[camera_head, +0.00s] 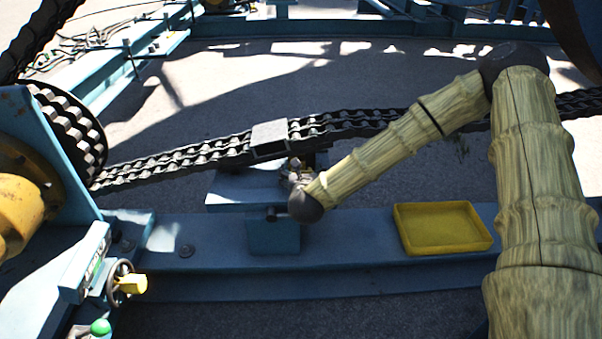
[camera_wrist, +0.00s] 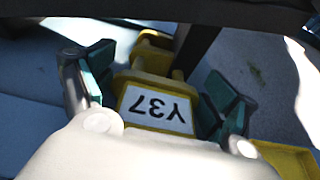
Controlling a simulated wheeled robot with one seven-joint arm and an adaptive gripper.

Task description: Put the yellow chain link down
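The yellow chain link (camera_wrist: 152,86) shows in the wrist view, with a white label reading "Y37" upside down. My gripper (camera_wrist: 160,65) has its dark green finger pads spread to either side of it. A narrow gap shows between the left pad and the link; on the right the pad is very close, and I cannot tell if it touches. The link's underside is hidden. In the head view my gripper (camera_head: 300,170) is small and partly hidden at the end of my arm, just below the dark chain (camera_head: 200,156). I cannot make out the link there.
A yellow tray (camera_head: 402,236) lies on the blue beam (camera_head: 350,238) to the right of my gripper; its corner shows in the wrist view (camera_wrist: 285,155). A grey plate (camera_head: 270,134) sits on the chain above my gripper.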

